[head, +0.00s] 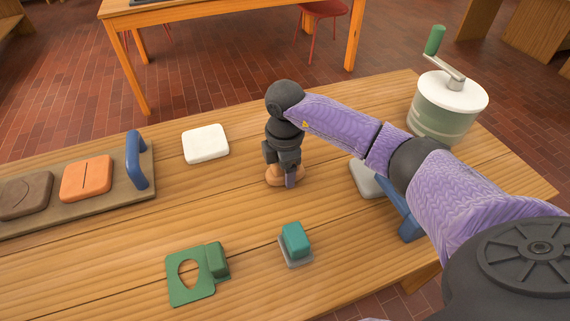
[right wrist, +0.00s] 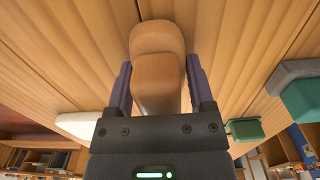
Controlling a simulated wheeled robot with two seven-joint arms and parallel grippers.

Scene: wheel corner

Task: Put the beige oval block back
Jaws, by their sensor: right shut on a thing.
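The beige oval block (head: 273,181) is between the fingers of my right gripper (head: 280,175), at the middle of the wooden table. In the right wrist view the block (right wrist: 158,38) shows a rounded tan base with a smaller raised part, and a dark finger lies on each side of it. My right gripper is shut on the block, pointing down. The block is low, at or just above the table; I cannot tell whether it touches. The fingers hide part of it in the head view. My left gripper is out of view.
A board (head: 125,181) with brown (head: 25,198) and orange (head: 86,178) blocks and a blue handle (head: 136,160) is left. Around are a white block (head: 205,144), green plate with a hole (head: 190,290), teal block (head: 295,240) and crank drum (head: 440,110).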

